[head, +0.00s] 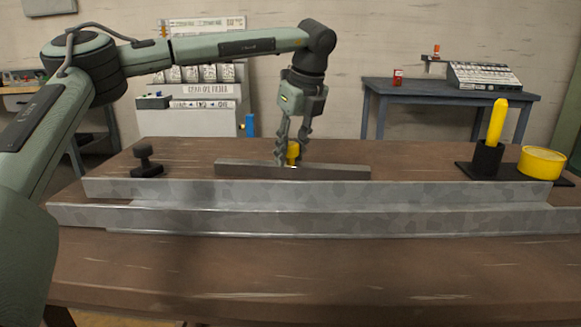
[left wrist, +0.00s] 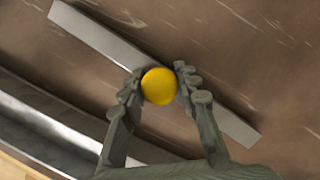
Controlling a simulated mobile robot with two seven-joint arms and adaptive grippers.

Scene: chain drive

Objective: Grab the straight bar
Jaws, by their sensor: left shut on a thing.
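The straight bar (head: 335,172) is a long flat grey bar with a yellow round knob (head: 293,152) near its middle. It lies level behind the metal channel, at or just above the table; I cannot tell whether it touches. My left gripper (head: 291,157) points down from above and is shut on the knob. In the left wrist view the fingertips (left wrist: 159,84) close on both sides of the yellow knob (left wrist: 159,87), and the bar (left wrist: 95,37) runs diagonally behind it. My right gripper is out of view.
A long grey metal channel (head: 300,222) lies across the wooden table (head: 300,275) in front of the bar. A black knobbed piece (head: 145,162) stands at left. A black holder with a yellow stick (head: 497,122) and a yellow round container (head: 541,162) stand at right. The table's front is clear.

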